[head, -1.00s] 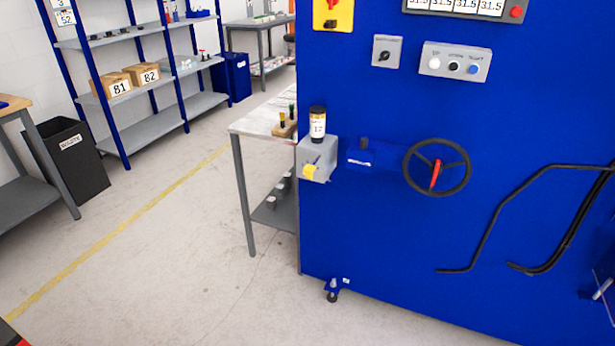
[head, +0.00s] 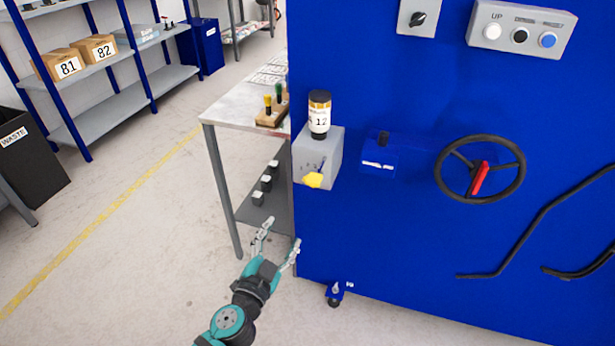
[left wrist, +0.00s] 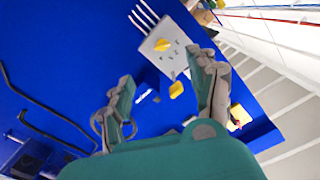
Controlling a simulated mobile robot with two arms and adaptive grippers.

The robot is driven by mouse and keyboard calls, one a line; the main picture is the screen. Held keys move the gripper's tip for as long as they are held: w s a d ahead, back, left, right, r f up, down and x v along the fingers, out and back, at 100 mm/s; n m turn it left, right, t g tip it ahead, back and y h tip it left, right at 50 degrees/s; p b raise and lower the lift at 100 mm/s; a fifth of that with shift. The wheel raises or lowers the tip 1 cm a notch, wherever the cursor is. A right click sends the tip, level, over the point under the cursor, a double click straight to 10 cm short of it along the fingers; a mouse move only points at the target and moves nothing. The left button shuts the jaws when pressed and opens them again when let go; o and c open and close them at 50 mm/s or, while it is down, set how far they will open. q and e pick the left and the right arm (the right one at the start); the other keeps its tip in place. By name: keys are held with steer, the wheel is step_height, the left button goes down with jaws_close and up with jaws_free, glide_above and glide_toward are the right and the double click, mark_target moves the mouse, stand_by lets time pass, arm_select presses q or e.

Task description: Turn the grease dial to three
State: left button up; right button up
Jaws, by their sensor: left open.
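The grease dial is a yellow knob (head: 313,180) low on the front of a grey box (head: 316,156) fixed to the left edge of the blue machine. Small dark marks show above the knob, but I cannot read its setting. A dark-capped bottle labelled 12 (head: 319,118) stands upright on the box. My left gripper (head: 280,240) is open and empty, below and left of the dial, apart from it. In the left wrist view, a grey face with a yellow knob (left wrist: 162,45) shows beyond the open fingers (left wrist: 165,90). My right gripper is not in view.
Right of the box, the blue machine (head: 400,250) carries a black handwheel (head: 480,170) with a red handle and a small blue block (head: 379,158). A side table (head: 222,112) stands close left of the box.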

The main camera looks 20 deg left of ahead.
arm_select(q)
steer(key=w+p, duration=0.1)
steer(key=w, duration=1.6)
steer(key=shift+d+r+p, duration=0.4)
steer(key=shift+d+r, duration=0.05)
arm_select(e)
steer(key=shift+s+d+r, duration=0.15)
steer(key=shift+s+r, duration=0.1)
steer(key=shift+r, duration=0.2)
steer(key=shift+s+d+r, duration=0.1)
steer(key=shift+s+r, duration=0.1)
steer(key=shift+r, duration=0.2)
arm_select(q)
steer(key=shift+c, duration=0.4)
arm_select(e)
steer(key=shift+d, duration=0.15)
arm_select(q)
steer(key=shift+c, duration=1.2)
steer(key=c, duration=0.8)
steer(key=shift+c, duration=0.2)
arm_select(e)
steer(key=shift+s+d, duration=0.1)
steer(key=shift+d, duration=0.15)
